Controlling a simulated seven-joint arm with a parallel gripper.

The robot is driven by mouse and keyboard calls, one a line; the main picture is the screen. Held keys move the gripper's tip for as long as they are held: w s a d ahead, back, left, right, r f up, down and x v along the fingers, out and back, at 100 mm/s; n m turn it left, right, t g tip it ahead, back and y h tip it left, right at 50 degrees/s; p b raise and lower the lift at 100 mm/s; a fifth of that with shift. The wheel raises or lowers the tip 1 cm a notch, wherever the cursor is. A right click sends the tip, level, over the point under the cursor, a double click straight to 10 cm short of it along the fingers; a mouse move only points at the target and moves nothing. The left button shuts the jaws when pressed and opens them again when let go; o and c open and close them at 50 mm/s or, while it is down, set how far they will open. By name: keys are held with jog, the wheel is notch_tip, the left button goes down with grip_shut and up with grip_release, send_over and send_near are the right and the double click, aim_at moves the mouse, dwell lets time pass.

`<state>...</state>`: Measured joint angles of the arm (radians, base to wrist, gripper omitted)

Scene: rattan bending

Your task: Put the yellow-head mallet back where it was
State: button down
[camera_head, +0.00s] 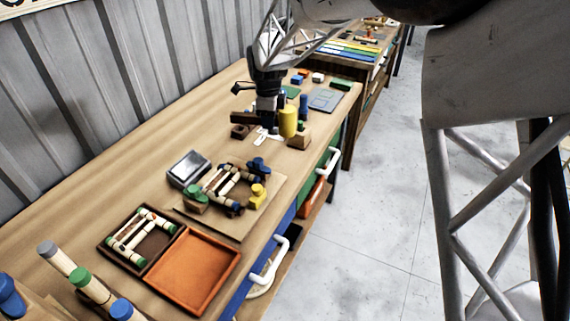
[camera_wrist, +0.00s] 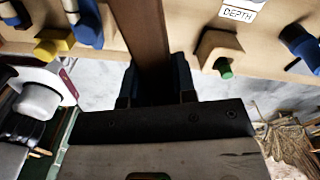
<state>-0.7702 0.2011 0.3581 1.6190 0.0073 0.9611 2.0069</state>
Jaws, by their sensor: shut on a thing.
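The yellow-head mallet shows in the head view as an upright yellow cylinder (camera_head: 288,121) with a brown handle (camera_head: 242,117) reaching left past my gripper (camera_head: 267,112). In the wrist view my gripper (camera_wrist: 155,88) has its two dark fingers shut on a brown wooden bar (camera_wrist: 140,38), which appears to be the handle. The yellow head is not clearly visible there. A wooden block (camera_head: 299,139) stands just below and right of the yellow head; I cannot tell whether they touch. White labels (camera_head: 262,135) lie on the bench beneath my gripper.
A blue cylinder (camera_head: 304,106) stands close behind the yellow head. A small dark brown block (camera_head: 240,131) lies left. Nearer are a clamp board (camera_head: 238,227), a grey metal box (camera_head: 188,168) and an orange tray (camera_head: 195,271). The bench's left rear strip (camera_head: 130,165) is clear.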

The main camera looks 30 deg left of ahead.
jog(key=shift+s+d+f+n, duration=0.1)
jog(key=shift+s+f+n, duration=0.15)
jog(key=shift+s, duration=0.35)
jog(key=shift+s+d+f+n, duration=0.15)
jog(key=shift+s+f, duration=0.1)
jog(key=shift+s, duration=0.3)
jog(key=shift+f, duration=3.15)
jog(key=shift+f, duration=1.85)
jog(key=shift+f, duration=0.1)
jog(key=c, duration=0.9)
grip_release()
